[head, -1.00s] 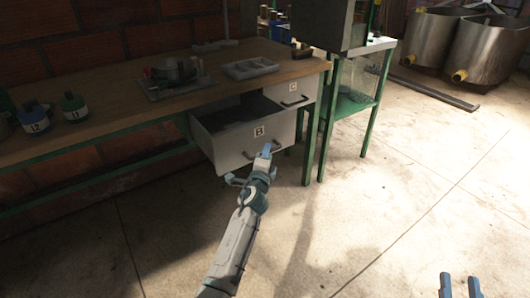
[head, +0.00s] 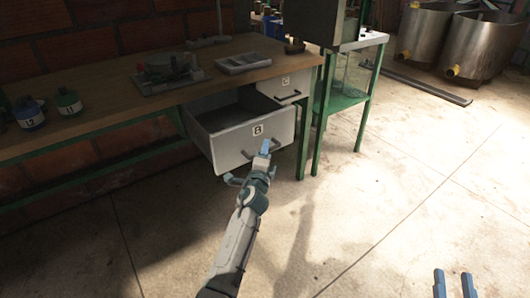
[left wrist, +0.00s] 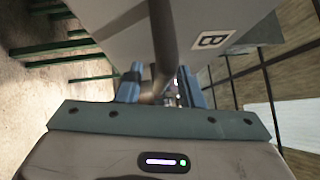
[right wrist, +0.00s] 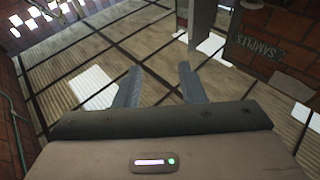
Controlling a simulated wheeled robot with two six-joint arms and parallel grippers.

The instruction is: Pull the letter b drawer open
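The letter B drawer (head: 232,146) is a grey drawer under the workbench, pulled well out, with its inside showing in the head view. Its front carries a B label (head: 257,130), which also shows in the left wrist view (left wrist: 213,40). My left gripper (head: 250,164) is at the drawer's front. In the left wrist view its fingers (left wrist: 161,88) stand apart, with the dark handle bar (left wrist: 163,40) passing between them. Contact with the bar cannot be told. My right gripper (head: 454,284) is open and empty, low at the right, away from the bench.
The C drawer (head: 285,82) sits beside it, shut. The wooden bench (head: 110,85) holds a tray (head: 243,63), a device (head: 168,72) and bottles (head: 68,102). A green-framed stand (head: 349,100) is to the right. The concrete floor (head: 400,200) in front is clear.

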